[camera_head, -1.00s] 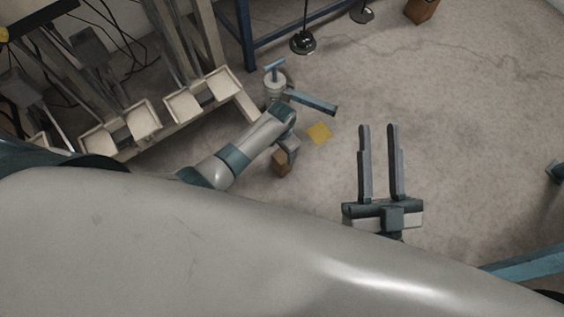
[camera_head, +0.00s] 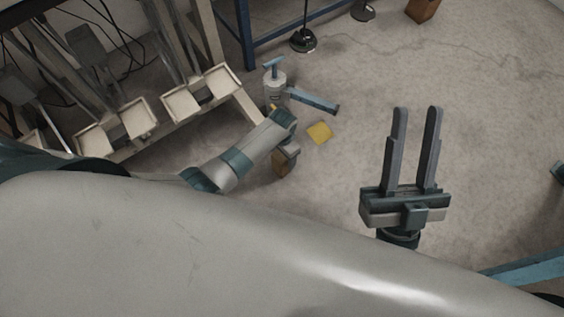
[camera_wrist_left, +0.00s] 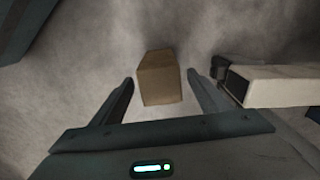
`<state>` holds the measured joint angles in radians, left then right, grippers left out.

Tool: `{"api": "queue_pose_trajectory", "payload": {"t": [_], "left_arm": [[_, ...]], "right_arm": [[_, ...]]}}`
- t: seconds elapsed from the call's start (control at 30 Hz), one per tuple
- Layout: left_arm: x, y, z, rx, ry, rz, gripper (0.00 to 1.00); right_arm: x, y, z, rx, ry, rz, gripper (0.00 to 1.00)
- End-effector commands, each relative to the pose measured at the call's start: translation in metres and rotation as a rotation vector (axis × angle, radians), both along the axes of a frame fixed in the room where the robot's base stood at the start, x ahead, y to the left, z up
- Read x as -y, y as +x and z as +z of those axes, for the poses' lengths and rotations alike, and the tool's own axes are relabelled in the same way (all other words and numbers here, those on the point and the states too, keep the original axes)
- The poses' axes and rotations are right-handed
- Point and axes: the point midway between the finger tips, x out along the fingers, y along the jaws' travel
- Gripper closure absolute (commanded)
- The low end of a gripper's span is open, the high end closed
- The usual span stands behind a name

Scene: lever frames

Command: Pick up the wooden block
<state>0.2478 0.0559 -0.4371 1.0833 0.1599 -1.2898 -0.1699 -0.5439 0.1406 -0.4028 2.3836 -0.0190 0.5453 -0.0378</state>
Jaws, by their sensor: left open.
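The wooden block (camera_head: 279,163) is brown and sits on the floor under the end of my left arm, which hides part of it in the head view. In the left wrist view the block (camera_wrist_left: 161,86) lies between and a little ahead of the two fingers. My left gripper (camera_wrist_left: 160,79) is open, with a finger on each side of the block and gaps to both. I cannot tell its exact height above the block. My right gripper (camera_head: 416,108) is open and empty, held over clear floor to the right.
Pale lever frames with white trays (camera_head: 183,103) stand at the left. A white canister with a teal handle (camera_head: 275,88) stands behind my left arm. A yellow square (camera_head: 319,133) lies on the floor. A blue frame leg (camera_head: 245,40) is behind.

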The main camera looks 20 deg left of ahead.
Motion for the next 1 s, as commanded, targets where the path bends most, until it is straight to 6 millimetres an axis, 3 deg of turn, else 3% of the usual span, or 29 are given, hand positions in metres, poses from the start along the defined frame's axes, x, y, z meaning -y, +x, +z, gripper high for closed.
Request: {"api": "queue_pose_trajectory", "payload": {"t": [0.07, 0.1, 0.37, 0.67, 0.9, 1.0], "left_arm": [[0.000, 0.000, 0.000, 0.000, 0.000, 0.000, 0.31], [0.000, 0.000, 0.000, 0.000, 0.000, 0.000, 0.36], [0.000, 0.000, 0.000, 0.000, 0.000, 0.000, 0.98], [0.000, 0.000, 0.001, 0.001, -0.001, 0.000, 1.00], [0.000, 0.001, 0.015, 0.002, 0.000, 0.000, 1.00], [0.000, 0.001, 0.027, 0.002, 0.000, 0.000, 1.00]], "right_arm": [[0.000, 0.000, 0.000, 0.000, 0.000, 0.000, 0.69], [0.000, 0.000, 0.000, 0.000, 0.001, -0.001, 0.69], [0.000, 0.000, 0.000, -0.001, 0.001, 0.000, 0.69], [0.000, 0.000, 0.000, -0.003, 0.000, 0.000, 0.69], [-0.005, 0.003, -0.001, -0.049, -0.015, 0.005, 0.69], [-0.016, -0.004, -0.026, -0.166, -0.045, 0.033, 0.69]]}}
